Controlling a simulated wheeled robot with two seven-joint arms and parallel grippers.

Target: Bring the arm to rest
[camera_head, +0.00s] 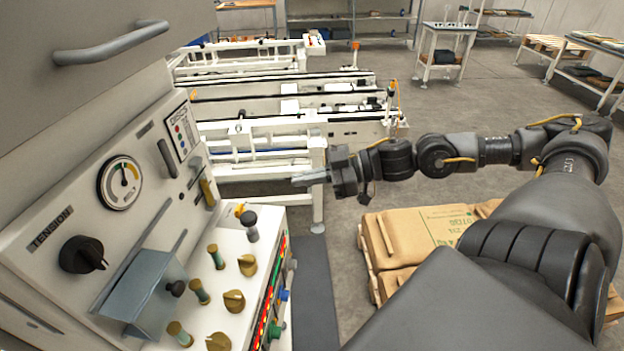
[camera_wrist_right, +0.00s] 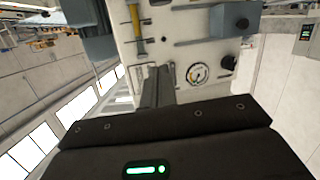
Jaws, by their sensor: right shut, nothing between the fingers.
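My right arm comes in from the right in the head view. Its gripper (camera_head: 312,178) is shut and empty, held in the air to the right of the machine's control panel (camera_head: 75,215) and clear of it. In the right wrist view the shut fingers (camera_wrist_right: 157,88) point toward the panel, with the gauge (camera_wrist_right: 197,73) just right of them. The gauge also shows in the head view (camera_head: 121,183). My left gripper is not in view.
The panel carries a black tension knob (camera_head: 83,255), levers and several brass knobs (camera_head: 234,301). A grey handle (camera_head: 112,43) juts out above. Below my right arm, brown sacks (camera_head: 415,236) lie stacked. A white conveyor (camera_head: 285,100) stands behind. Open floor (camera_head: 440,110) lies beyond.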

